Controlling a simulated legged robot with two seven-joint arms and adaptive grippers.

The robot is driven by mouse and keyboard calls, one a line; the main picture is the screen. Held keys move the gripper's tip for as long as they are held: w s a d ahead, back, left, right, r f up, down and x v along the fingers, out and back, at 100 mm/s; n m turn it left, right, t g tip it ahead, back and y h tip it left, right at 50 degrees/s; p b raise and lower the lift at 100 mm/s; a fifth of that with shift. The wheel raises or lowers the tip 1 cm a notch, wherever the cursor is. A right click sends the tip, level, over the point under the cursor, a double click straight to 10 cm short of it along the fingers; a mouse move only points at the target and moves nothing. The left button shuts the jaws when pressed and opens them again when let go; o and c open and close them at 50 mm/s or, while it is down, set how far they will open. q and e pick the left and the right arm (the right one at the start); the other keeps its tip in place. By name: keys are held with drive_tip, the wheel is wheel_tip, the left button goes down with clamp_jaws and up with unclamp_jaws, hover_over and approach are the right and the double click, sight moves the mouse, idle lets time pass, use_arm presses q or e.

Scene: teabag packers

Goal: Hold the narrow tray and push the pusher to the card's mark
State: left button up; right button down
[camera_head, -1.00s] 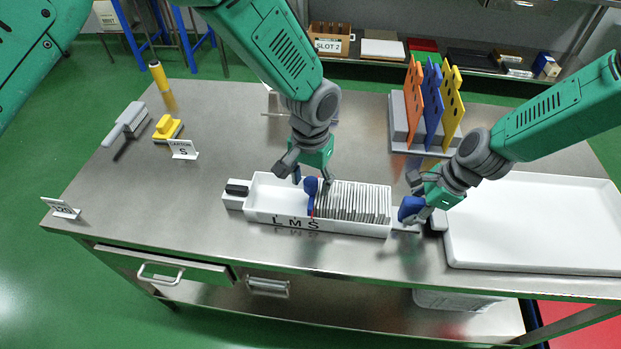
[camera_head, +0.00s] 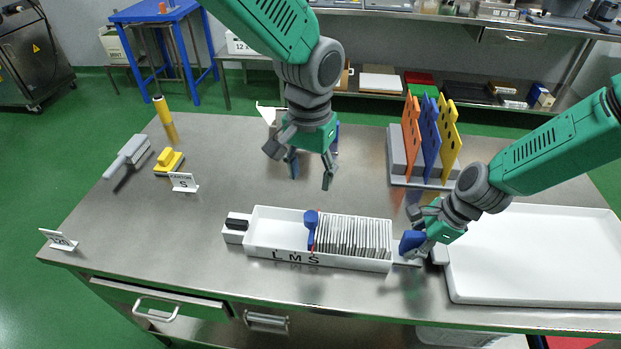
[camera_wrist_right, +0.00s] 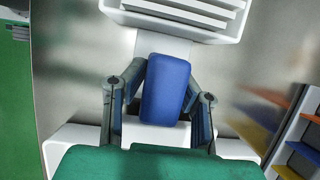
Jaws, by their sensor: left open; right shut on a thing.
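The narrow white tray (camera_head: 275,253) lies on the steel table, marked L, M, S along its front wall. Several pale teabags (camera_head: 352,236) stand in a row in its right part. The blue pusher (camera_head: 311,229) stands at the left end of the row, near the S mark. The card (camera_head: 184,182) reads "CARTON S" and stands at the back left. My left gripper (camera_head: 311,179) is open and empty, above and behind the tray. My right gripper (camera_head: 411,243) is shut on the tray's right end tab; its blue pad (camera_wrist_right: 167,90) shows in the right wrist view.
A large white tray (camera_head: 452,270) lies right of my right gripper. A rack of orange, blue and yellow dividers (camera_head: 430,135) stands behind.

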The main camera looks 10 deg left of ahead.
drive_tip(key=c, duration=1.2)
unclamp_jaws()
drive_tip(key=shift+r, duration=0.1)
